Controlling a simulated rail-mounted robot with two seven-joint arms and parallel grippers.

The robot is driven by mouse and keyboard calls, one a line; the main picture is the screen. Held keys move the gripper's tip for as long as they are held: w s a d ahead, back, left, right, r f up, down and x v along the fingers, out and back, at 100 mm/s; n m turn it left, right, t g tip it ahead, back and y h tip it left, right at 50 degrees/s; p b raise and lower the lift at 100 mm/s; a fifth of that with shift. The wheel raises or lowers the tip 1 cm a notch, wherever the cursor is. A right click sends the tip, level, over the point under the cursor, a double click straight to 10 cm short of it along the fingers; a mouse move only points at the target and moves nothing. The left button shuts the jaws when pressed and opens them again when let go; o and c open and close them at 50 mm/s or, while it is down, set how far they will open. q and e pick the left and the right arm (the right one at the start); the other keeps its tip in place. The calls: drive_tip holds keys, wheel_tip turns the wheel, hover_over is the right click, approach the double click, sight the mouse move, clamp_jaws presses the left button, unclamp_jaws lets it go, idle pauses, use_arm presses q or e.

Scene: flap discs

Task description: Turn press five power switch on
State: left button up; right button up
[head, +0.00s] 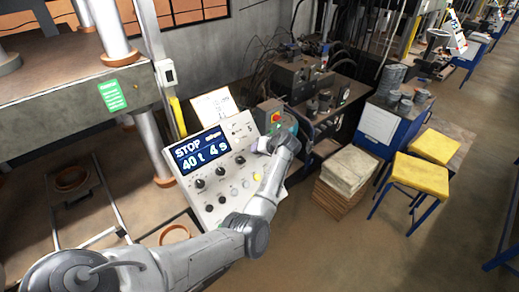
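A control panel (214,196) stands in the middle of the head view. Its blue display (203,151) reads STOP, 40 t and 4 s. Below the display are dark knobs and several buttons. A grey box at the panel's upper right carries a red switch on a yellow plate (276,116), which seems to be the power switch. My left arm reaches across the panel's front, and its gripper (268,140) is just below this switch. Its fingers are too small to make out, and contact with the switch cannot be told. My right gripper is out of view.
A large press with a green label (112,95) stands at the left. A paper sheet (214,106) is behind the panel. To the right are stacked boards (347,172), yellow stools (420,172) and a dark machine bench (318,95).

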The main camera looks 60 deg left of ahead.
use_arm(q)
drive_tip(key=shift+r, duration=0.1)
drive_tip(key=o, duration=0.6)
drive_tip(key=shift+o, duration=0.3)
drive_tip(key=b+v, duration=0.3)
drive_tip(key=v, duration=1.1)
drive_tip(key=shift+b, duration=0.3)
drive_tip(key=shift+a, duration=0.1)
